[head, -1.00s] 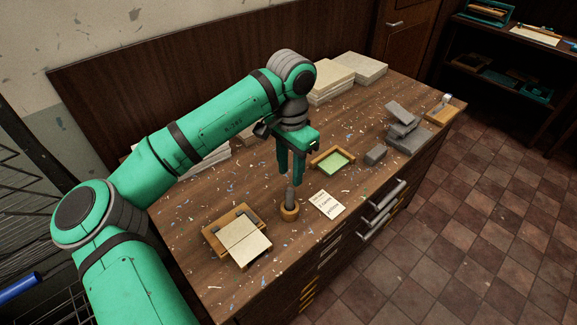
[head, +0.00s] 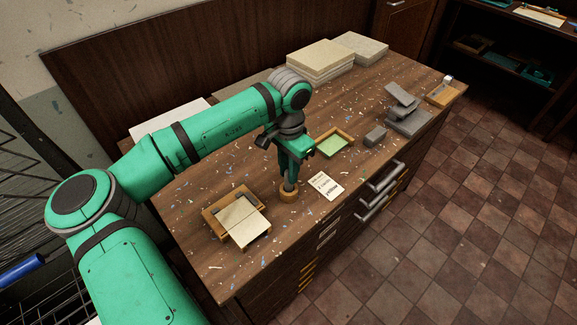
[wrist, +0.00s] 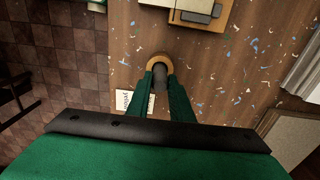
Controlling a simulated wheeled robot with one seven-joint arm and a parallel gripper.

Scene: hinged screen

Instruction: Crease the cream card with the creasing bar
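The creasing bar (wrist: 160,70), a dark grey rod, stands upright in a round wooden holder (head: 289,196), right of the card. The holder also shows in the wrist view (wrist: 149,64). My gripper (head: 290,183) points down over the holder with its fingers on either side of the bar. Whether they press on it is not clear. The fingers hide most of the bar in the head view.
A written note (head: 325,186) lies right of the holder. A green-bottomed wooden tray (head: 333,143) is behind it. Grey blocks (head: 407,122) stand at the right, and stacked sheets (head: 320,60) at the back. Paper scraps litter the bench.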

